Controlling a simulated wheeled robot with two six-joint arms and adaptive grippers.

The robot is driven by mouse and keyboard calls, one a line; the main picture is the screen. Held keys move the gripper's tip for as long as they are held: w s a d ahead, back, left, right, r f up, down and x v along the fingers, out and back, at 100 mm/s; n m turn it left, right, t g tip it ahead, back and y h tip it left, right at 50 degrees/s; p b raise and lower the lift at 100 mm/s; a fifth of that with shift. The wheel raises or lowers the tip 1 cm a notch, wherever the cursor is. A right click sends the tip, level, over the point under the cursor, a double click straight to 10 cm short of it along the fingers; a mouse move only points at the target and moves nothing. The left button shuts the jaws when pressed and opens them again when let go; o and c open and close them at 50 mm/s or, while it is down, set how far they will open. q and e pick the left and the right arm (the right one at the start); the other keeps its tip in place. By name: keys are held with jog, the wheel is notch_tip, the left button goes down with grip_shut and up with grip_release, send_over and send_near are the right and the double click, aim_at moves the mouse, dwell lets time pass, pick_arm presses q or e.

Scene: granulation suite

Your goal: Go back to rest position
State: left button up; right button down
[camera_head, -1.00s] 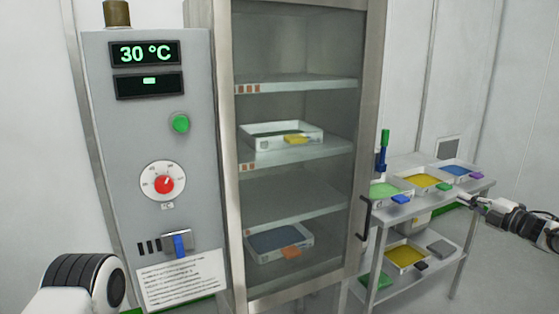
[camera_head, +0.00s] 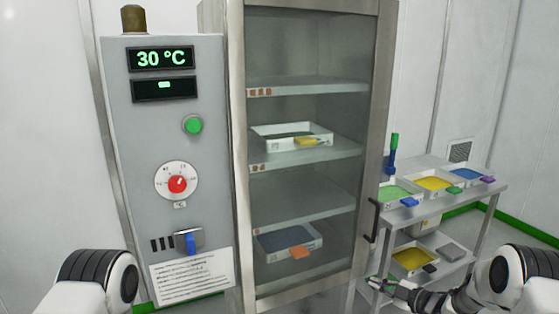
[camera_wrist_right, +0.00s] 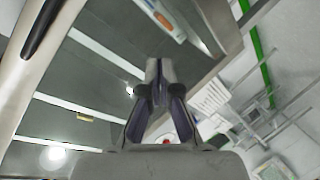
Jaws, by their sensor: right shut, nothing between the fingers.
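My right gripper (camera_head: 378,284) is low at the right in the head view, in front of the cart's lower shelf and below the cabinet's door handle. In the right wrist view my right gripper (camera_wrist_right: 157,72) has its fingers together with nothing between them. My left arm shows only as a rounded link at the lower left of the head view; the left gripper is out of the picture.
A glass-door cabinet (camera_head: 240,200) holds trays on shelves; its dark handle (camera_head: 373,220) is near my right gripper. A control panel (camera_head: 215,130) reads 30 °C. A cart (camera_head: 470,212) with several trays stands at the right.

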jog(key=s+a+f+m+g+h, duration=0.1)
jog(key=s+a+f+m+g, duration=0.15)
jog(key=s+f, duration=0.45)
jog(key=s+a+f+m+g+h, duration=0.2)
jog(key=s+a+f+m, duration=0.15)
jog(key=s, duration=0.65)
jog(key=s+a+f+m+g+h, duration=0.1)
jog(key=s+a+f+m+g, duration=0.15)
jog(key=s+f, duration=0.45)
jog(key=s+d+m+g+h, duration=0.1)
jog(key=s+d+m, duration=0.1)
jog(key=s, duration=0.6)
jog(key=s+d+r+m+g+h, duration=0.1)
jog(key=s+m+g+h, duration=0.1)
jog(key=s, duration=0.6)
jog(key=s+d+r+m+g+h, duration=0.1)
jog(key=s+m, duration=0.3)
jog(key=s, duration=0.5)
jog(key=shift+d+r+m+g+h+p, duration=0.15)
jog(key=shift+d+m+g+h+p, duration=0.2)
jog(key=shift+d+g, duration=0.35)
